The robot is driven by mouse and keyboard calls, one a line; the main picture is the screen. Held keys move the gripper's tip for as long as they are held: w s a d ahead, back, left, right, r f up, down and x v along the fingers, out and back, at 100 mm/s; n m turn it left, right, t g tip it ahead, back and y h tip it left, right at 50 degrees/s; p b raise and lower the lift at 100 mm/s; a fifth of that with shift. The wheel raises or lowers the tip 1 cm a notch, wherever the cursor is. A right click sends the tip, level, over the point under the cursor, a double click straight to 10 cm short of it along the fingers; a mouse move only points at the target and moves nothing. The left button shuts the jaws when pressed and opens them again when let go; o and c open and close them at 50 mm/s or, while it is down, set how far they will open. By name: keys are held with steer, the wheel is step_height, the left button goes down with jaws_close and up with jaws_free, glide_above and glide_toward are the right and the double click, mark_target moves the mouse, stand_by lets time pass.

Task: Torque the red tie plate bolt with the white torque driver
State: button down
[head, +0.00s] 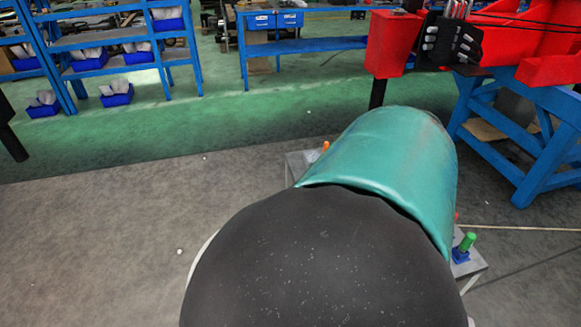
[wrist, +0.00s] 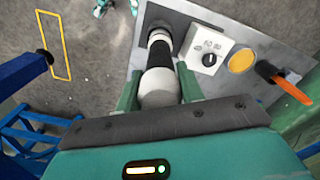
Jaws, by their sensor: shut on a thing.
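In the wrist view the white torque driver (wrist: 159,90) has a white rounded handle and a black shaft section. My gripper (wrist: 160,74) is shut on it, with one green finger on each side of the white handle. The driver's far end meets a dark round holder on the grey plate (wrist: 207,20); whether it is seated in it or just above I cannot tell. In the head view my own arm hides the gripper and the driver. I cannot make out the red tie plate bolt in either view.
A green-handled tool (head: 467,242) stands at the bench's right edge. A red structure (head: 540,40) on a blue stand (head: 545,150) is right.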

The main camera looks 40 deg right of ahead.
steer(key=shift+r, duration=5.2)
steer(key=shift+w, duration=0.1)
